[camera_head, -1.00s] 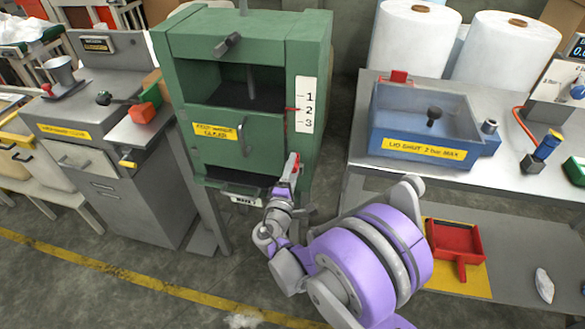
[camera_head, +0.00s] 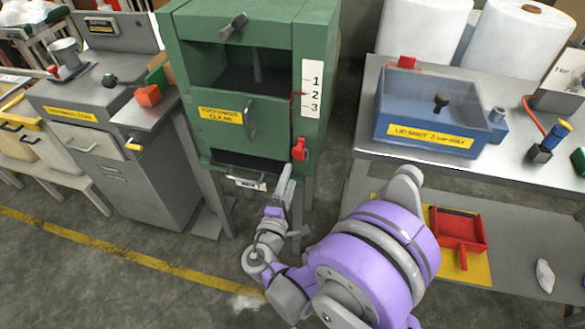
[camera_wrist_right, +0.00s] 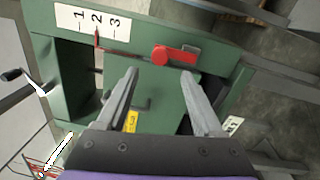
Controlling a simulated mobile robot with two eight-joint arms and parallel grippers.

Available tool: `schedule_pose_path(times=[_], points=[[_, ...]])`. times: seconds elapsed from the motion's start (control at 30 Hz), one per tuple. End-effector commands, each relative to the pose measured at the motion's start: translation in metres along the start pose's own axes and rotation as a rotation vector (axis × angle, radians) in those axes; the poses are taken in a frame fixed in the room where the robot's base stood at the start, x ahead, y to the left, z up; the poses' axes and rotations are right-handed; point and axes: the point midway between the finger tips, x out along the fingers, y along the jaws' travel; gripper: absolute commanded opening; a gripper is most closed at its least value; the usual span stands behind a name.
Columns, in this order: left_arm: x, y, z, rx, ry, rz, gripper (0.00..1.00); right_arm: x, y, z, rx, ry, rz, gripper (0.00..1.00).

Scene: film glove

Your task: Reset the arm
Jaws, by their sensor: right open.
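My right arm comes in from the bottom right in the head view. Its gripper (camera_head: 286,178) is in front of the lower right part of the green cabinet (camera_head: 318,150), just below a red lever (camera_head: 300,148). In the right wrist view, the gripper (camera_wrist_right: 161,80) has its two fingers apart with nothing between them. The red lever (camera_wrist_right: 175,54) lies beyond the fingertips there, clear of them. My left gripper is not in view.
A grey workbench (camera_head: 540,178) with a blue lidded box (camera_head: 385,120) stands at right. A red dustpan (camera_head: 458,230) lies on its lower shelf. A grey cabinet (camera_head: 160,185) stands at left. Open floor (camera_head: 120,270) lies in front.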

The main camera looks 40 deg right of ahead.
Motion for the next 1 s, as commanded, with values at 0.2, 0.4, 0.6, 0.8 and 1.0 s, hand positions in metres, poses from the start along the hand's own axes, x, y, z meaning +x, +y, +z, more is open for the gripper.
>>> schedule_pose_path(times=[0.2,0.4,0.6,0.8,1.0], points=[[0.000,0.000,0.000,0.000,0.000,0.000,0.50,-0.007,0.000,0.001,0.000,-0.001,0.000,0.68],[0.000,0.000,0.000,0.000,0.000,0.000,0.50,-0.007,0.000,0.000,0.000,0.000,0.000,0.68],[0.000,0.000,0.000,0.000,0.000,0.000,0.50,-0.007,0.000,0.000,0.000,0.000,-0.001,0.68],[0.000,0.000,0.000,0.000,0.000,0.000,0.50,-0.006,-0.009,0.014,0.051,-0.019,-0.112,0.68],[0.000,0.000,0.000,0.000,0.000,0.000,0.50,-0.029,-0.044,0.051,0.245,-0.079,-0.493,0.68]])
